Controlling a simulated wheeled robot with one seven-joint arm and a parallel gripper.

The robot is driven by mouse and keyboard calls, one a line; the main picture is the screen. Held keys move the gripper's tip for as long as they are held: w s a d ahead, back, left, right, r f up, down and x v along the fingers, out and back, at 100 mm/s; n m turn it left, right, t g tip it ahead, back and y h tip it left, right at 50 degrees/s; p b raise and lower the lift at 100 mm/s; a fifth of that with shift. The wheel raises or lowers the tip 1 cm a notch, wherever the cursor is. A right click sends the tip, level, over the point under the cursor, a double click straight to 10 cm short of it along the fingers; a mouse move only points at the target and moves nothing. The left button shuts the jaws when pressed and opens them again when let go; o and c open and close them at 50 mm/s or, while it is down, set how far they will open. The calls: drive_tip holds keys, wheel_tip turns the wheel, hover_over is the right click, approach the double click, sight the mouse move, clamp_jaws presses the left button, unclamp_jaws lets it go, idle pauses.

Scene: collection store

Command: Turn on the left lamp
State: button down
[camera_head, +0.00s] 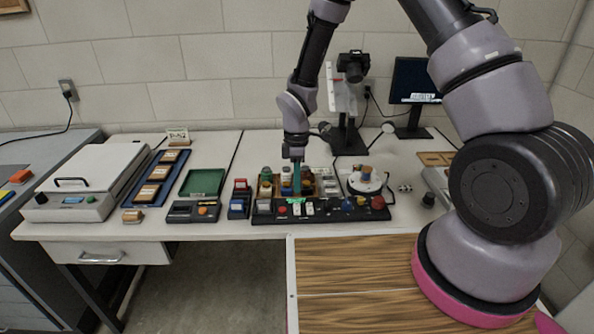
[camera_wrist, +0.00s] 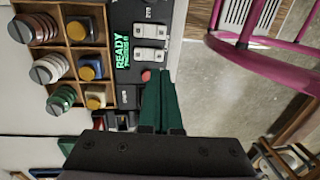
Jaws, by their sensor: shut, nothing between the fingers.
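A black control panel (camera_head: 335,216) lies along the table's front edge, with a green lit display, white rocker switches (camera_head: 302,208), a red button (camera_head: 282,210) and coloured knobs. The wrist view shows the white switches (camera_wrist: 150,42) beside the lit word READY (camera_wrist: 121,50) and the red button (camera_wrist: 146,75). A copy stand (camera_head: 348,137) at the back seems to carry a dark lamp head (camera_head: 325,128) on its left and a pale one (camera_head: 388,128) on its right. My gripper (camera_head: 297,192) is shut and empty, its green fingertips (camera_wrist: 161,76) beside the red button. Contact cannot be told.
A wooden compartment tray (camera_wrist: 75,42) of small coloured parts is just behind the panel. A white round device (camera_head: 366,184) stands right of it. A monitor (camera_head: 415,88) stands behind.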

sight(297, 211)
drive_tip(key=f, duration=0.4)
drive_tip(key=s+f, duration=0.1)
drive_tip(key=f, duration=0.2)
drive_tip(key=shift+s+f, duration=0.2)
drive_tip(key=shift+f, duration=0.1)
drive_tip(key=shift+w+r, duration=0.1)
drive_tip(key=shift+w, duration=0.1)
drive_tip(key=shift+w+r, duration=0.25)
drive_tip(key=shift+w, duration=0.45)
drive_tip(key=shift+r, duration=0.3)
wheel_tip(297, 211, up, 13)
drive_tip(key=s, duration=0.2)
drive_tip(key=shift+r, duration=0.15)
